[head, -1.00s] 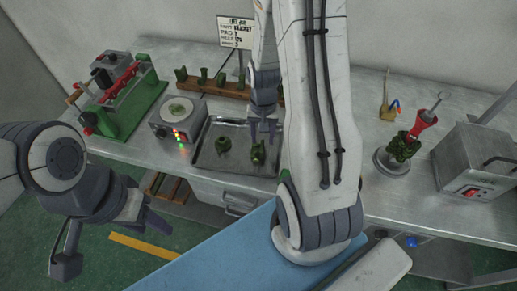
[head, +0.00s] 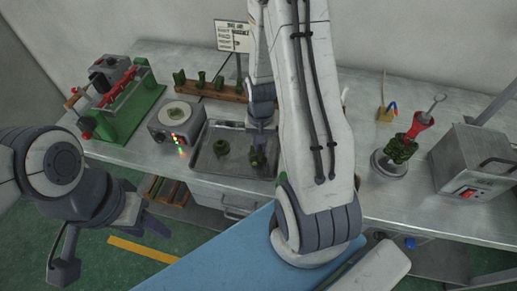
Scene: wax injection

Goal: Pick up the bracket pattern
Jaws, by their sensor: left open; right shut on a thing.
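A dark green wax piece (head: 257,161), which I take for the bracket pattern, is in the right part of the metal tray (head: 205,170). My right gripper (head: 259,146) comes down from above and is shut on this piece, at or just above the tray floor; I cannot tell which. My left gripper (head: 108,246) is open and empty, in front of the bench at the lower left. My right arm hides the bench just right of the tray.
A small device with a round plate (head: 177,117) stands left of the tray. A wooden rack (head: 215,90) with green pieces and a sign (head: 234,36) are behind it. A green-based clamp machine (head: 122,100) is far left. A green cluster on a round base (head: 390,163) and a metal box (head: 475,160) are right.

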